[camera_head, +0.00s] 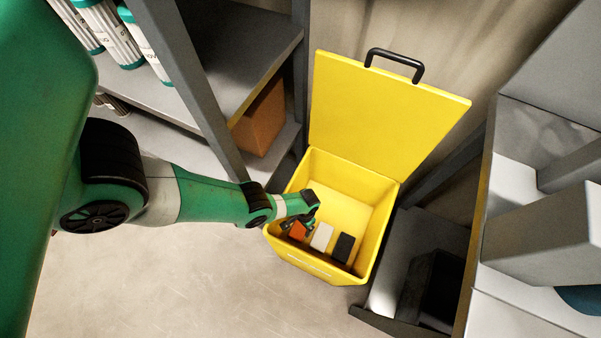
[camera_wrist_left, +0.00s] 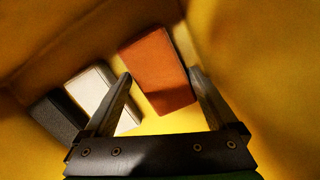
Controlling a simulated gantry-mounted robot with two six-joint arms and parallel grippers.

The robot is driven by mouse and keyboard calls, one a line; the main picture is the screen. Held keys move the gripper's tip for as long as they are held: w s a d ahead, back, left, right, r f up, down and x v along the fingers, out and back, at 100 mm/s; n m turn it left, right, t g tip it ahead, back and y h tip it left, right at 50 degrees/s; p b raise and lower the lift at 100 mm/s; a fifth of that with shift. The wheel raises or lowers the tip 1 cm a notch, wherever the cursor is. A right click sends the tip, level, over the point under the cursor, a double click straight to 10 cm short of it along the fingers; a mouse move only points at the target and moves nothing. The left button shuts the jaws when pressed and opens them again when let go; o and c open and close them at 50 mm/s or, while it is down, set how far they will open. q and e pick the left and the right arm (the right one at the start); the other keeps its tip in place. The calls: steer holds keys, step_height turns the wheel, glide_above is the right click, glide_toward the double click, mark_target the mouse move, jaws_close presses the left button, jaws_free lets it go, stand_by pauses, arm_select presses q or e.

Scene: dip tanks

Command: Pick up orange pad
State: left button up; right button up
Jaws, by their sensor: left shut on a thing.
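The orange pad (camera_head: 298,231) is in the open yellow bin (camera_head: 374,225), at the left of a row of pads; it also shows in the left wrist view (camera_wrist_left: 158,62). My left gripper (camera_head: 302,221) reaches down into the bin from the left. In the left wrist view its fingers (camera_wrist_left: 160,78) stand on either side of the orange pad, shut on it. The gripper partly hides the pad in the head view. Whether the pad is clear of the bin floor, I cannot tell. My right gripper is in neither view.
A white pad (camera_head: 321,237) and a black pad (camera_head: 343,248) lie beside the orange one. The bin's raised lid (camera_head: 385,115) stands behind. A grey shelf with a cardboard box (camera_head: 260,118) is on the left, and grey metal structures are on the right. Some bin floor is bare.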

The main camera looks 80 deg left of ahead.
arm_select(q)
step_height(320, 180, up, 28)
steer(key=p, duration=2.8)
